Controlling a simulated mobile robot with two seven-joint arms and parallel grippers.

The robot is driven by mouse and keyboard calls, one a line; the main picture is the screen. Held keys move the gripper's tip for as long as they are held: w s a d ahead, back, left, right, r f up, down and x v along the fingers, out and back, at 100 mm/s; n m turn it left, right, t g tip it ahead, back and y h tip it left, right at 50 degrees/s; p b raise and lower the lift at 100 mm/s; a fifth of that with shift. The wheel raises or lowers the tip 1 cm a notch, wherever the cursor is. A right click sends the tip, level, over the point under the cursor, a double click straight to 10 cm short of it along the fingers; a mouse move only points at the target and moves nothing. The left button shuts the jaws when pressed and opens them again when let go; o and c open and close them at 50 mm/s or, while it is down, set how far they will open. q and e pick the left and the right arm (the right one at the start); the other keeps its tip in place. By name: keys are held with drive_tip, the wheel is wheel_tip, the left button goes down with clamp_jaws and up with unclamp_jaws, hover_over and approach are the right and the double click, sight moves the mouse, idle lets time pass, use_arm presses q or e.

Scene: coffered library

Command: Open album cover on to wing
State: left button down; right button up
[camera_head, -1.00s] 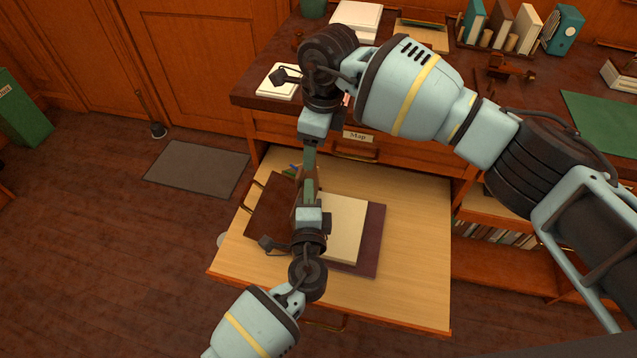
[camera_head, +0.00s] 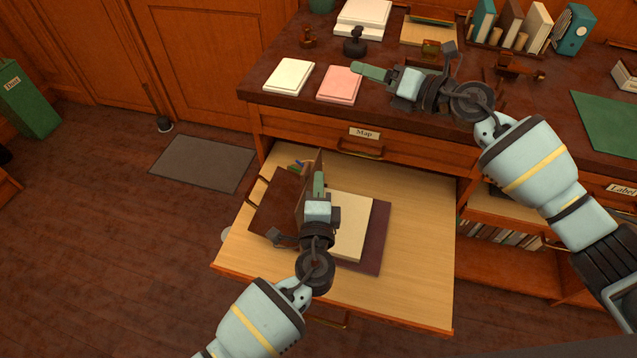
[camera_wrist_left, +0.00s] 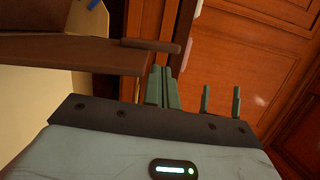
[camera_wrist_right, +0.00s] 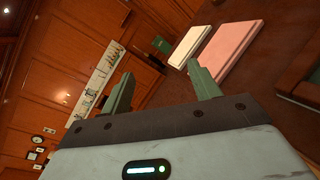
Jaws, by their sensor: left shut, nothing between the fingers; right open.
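The album lies in the open drawer, its cream page block (camera_head: 352,228) on a dark maroon back board (camera_head: 378,235). Its brown cover (camera_head: 316,160) stands raised, roughly upright, at the left edge of the pages. A flat brown panel (camera_head: 275,205), seemingly the wing, lies left of it. My left gripper (camera_head: 319,180) is shut and empty beside the raised cover, on its page side; whether it touches is unclear. Its shut fingers show in the left wrist view (camera_wrist_left: 162,88). My right gripper (camera_head: 367,73) is open and empty above the desk; its spread fingers show in the right wrist view (camera_wrist_right: 163,86).
The drawer (camera_head: 415,270) has bare wood on its right. The desk above carries a pink pad (camera_head: 339,84), a white pad (camera_head: 288,76), a dark stamp (camera_head: 354,43) and a book rack (camera_head: 510,38). A grey mat (camera_head: 203,163) lies on the floor at left.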

drive_tip(key=s+f+m+t+h, duration=0.4)
drive_tip(key=s+f+m+h, duration=0.2)
drive_tip(key=s+f+m, duration=1.95)
use_arm(q)
drive_tip(key=shift+w+a+n+b, duration=0.2)
drive_tip(key=shift+a+n+b, duration=0.25)
drive_tip(key=shift+a, duration=0.3)
drive_tip(key=shift+w+a+r+n, duration=0.1)
drive_tip(key=shift+w+a+n, duration=0.05)
drive_tip(key=shift+a+n, duration=0.25)
use_arm(e)
drive_tip(key=s+d+f+m+g+h, duration=0.1)
drive_tip(key=s+d+f+m+g, duration=0.1)
drive_tip(key=s, duration=0.8)
drive_tip(key=s+d+f+m+g+h, duration=0.2)
drive_tip(key=s+f+m, duration=0.3)
drive_tip(key=s, duration=0.6)
drive_tip(key=s+d+f+m+g+h, duration=0.2)
drive_tip(key=s+f, duration=0.4)
drive_tip(key=s, duration=0.4)
drive_tip(key=shift+s+d+f+m+g, duration=0.2)
drive_tip(key=shift+d+m+g, duration=0.3)
drive_tip(key=shift+m+g, duration=0.75)
